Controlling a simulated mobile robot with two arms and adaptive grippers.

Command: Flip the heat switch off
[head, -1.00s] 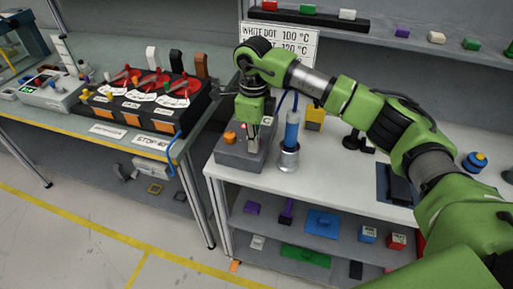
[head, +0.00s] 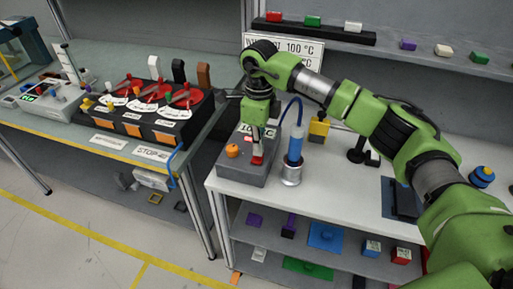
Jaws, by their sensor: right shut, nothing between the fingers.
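A grey control box (head: 238,172) sits at the left end of the white bench, with an orange knob (head: 232,151) on its top left. A small red switch (head: 257,160) shows on the box's top, right of the knob. My right gripper (head: 258,151) points down over the box, shut and empty, its fingertips at or just above the red switch. I cannot tell whether they touch it or which way it is flipped. A partly hidden lit display (head: 245,129) is behind the gripper. My left gripper is not in view.
A blue-handled tool (head: 295,148) stands in a metal holder (head: 291,174) close right of the box, its cable arching up beside my gripper. A yellow block (head: 318,131) and a black stand (head: 358,150) are farther right. A white sign (head: 300,49) stands behind.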

